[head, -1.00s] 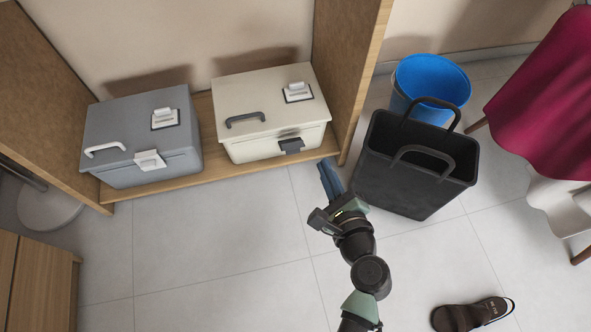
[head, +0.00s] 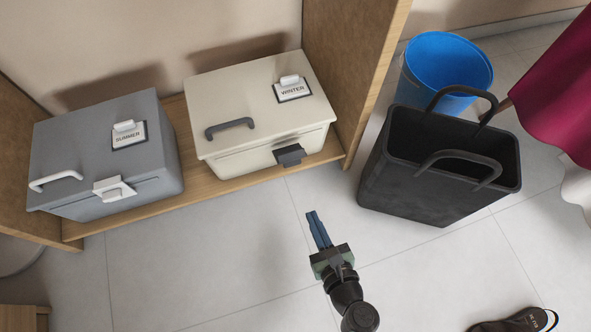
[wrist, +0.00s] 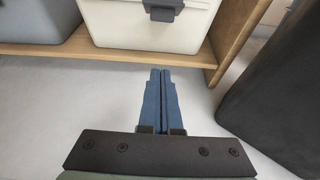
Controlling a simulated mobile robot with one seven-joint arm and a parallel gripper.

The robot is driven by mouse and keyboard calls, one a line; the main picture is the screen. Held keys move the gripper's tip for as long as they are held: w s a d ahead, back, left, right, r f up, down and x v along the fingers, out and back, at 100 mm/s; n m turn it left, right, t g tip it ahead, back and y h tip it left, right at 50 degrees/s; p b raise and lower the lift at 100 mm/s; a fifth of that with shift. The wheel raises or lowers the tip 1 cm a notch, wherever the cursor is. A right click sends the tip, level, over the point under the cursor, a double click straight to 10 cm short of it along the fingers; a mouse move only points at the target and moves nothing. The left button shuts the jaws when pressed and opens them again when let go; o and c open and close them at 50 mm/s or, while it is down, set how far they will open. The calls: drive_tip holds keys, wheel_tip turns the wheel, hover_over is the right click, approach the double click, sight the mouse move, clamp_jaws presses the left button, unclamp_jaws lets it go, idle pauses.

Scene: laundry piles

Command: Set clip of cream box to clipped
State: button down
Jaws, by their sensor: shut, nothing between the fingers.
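The cream box (head: 262,108) sits on the low wooden shelf, with a dark handle (head: 230,128) on its lid and a label reading WINTER (head: 291,89). Its dark clip (head: 289,155) is on the front, at the lid's edge, and seems to stick outward. The box front (wrist: 150,30) and clip (wrist: 162,9) also show at the top of the wrist view. My gripper (head: 316,214) is shut and empty, above the floor in front of the box and apart from it. Its blue fingers (wrist: 160,75) lie together, pointing toward the box.
A grey box (head: 105,150) labelled SUMMER stands left on the same shelf (head: 205,185). A shelf side panel (head: 350,70) rises right of the cream box. A black basket (head: 420,190) and blue bin (head: 450,70) stand right. The floor in front is mostly clear.

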sight(290, 158)
drive_tip(key=w+a+b, duration=0.3)
drive_tip(key=w+b, duration=0.2)
drive_tip(key=w, duration=0.6)
drive_tip(key=shift+a+f+b, duration=0.15)
drive_tip(key=shift+a+b, duration=0.2)
drive_tip(key=shift+b, duration=0.05)
drive_tip(key=shift+p, duration=0.3)
drive_tip(key=shift+r+p, duration=0.35)
drive_tip(key=shift+p, duration=0.6)
